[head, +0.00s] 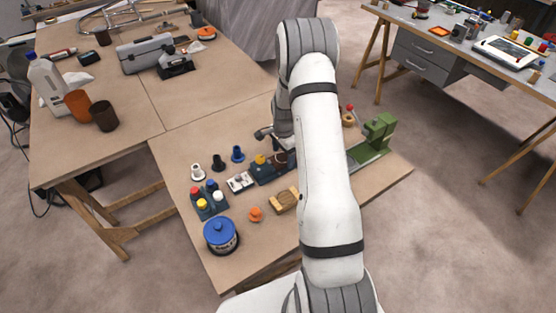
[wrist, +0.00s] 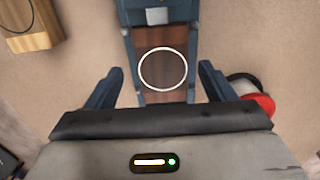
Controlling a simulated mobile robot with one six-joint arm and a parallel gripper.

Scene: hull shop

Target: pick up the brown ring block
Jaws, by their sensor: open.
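In the wrist view a brown block (wrist: 163,88) with a pale ring outline on its face sits in a blue-grey holder (wrist: 130,16). My gripper (wrist: 160,82) is open, with one dark finger on each side of the block. I see no contact, and the height of the fingers above it is unclear. In the head view a dark brown piece (head: 280,159) shows at the right end of the dark holder (head: 263,174), beside a yellow piece. My arm hides part of this area, and my fingers cannot be made out there.
A wooden block with a dark cord (wrist: 30,28) lies left of the holder. A red and white round thing (wrist: 258,98) is close to the right finger. In the head view a blue-lidded tin (head: 221,236), an orange knob (head: 255,214) and a green machine (head: 376,137) stand on the table.

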